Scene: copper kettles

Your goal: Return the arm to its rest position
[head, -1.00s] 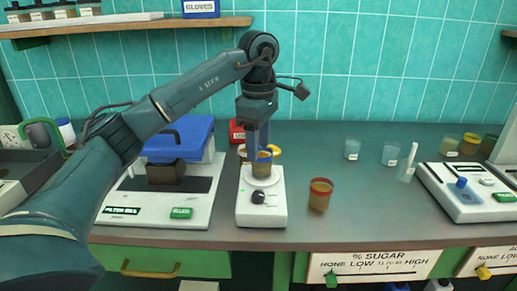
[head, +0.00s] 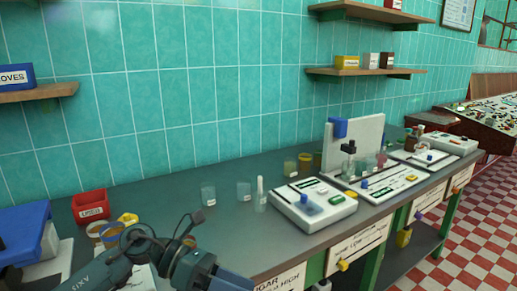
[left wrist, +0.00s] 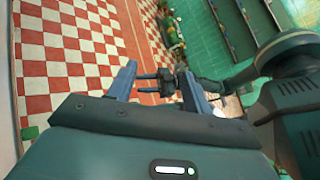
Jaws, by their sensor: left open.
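My left arm comes in at the lower left of the head view, folded low in front of the counter (head: 235,218). My left gripper (left wrist: 158,88) shows in the left wrist view with its two fingers apart and nothing between them. That view looks out over the checkered floor (left wrist: 85,55). In the head view the gripper is at the bottom edge, partly cut off. My right gripper is in neither view.
A red box (head: 90,204) and brown-rimmed cups (head: 97,228) stand near my arm, partly hidden. Clear beakers (head: 208,193) and a white device (head: 312,205) stand farther right. Shelves (head: 365,72) hang on the tiled wall. Red-and-white floor lies at the right.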

